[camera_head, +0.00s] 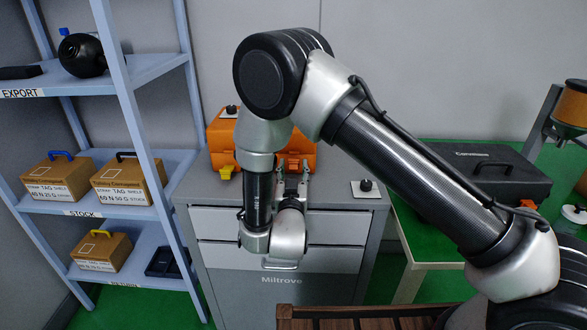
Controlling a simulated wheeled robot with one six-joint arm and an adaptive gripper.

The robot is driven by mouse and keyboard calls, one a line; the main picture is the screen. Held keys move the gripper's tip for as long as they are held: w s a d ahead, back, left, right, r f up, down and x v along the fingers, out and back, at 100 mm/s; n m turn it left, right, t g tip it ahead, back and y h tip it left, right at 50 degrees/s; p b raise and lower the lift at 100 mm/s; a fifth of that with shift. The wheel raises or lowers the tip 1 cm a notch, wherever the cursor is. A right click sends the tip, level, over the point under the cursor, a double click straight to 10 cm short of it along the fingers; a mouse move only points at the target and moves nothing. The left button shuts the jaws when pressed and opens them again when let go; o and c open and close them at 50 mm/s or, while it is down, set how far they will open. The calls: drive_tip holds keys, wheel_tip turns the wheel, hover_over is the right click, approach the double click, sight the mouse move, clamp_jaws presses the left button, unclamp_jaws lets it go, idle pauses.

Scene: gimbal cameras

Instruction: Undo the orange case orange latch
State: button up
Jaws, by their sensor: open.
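The orange case (222,147) stands on top of the grey drawer cabinet (186,200), partly hidden behind my arm. A yellow latch (226,173) shows on the left of its front. My gripper (292,167) is at the right part of the case's front, pointing toward it, with its two fingers apart. Orange shows between and around the fingertips. The orange latch cannot be told apart from the case body there, and I cannot tell whether the fingers touch it.
A black knob on a white plate (365,188) sits on the cabinet's right. A black case (470,170) lies on the green table. A blue shelf (130,100) with tagged boxes stands left. A brown slatted wooden item (350,318) is at the bottom.

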drive_tip(key=s, duration=0.6)
drive_tip(key=shift+f, duration=0.4)
